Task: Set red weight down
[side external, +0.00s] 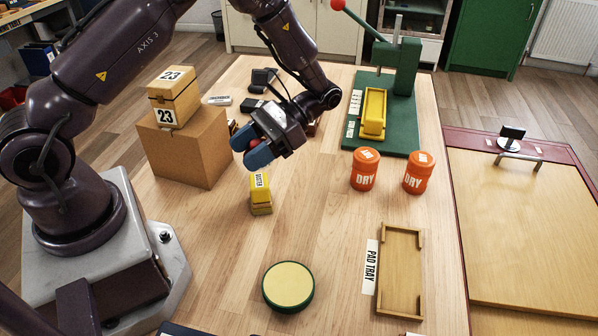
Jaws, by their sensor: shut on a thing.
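I cannot tell how far the weight is from the table.
The brown box (186,150) carries a yellow "23" box (173,97). Two orange "DRY" jars (364,169) stand right, before a green press (392,135). A round green-rimmed pad (288,287) and the pad tray (401,271) lie in front. The middle tabletop is clear.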

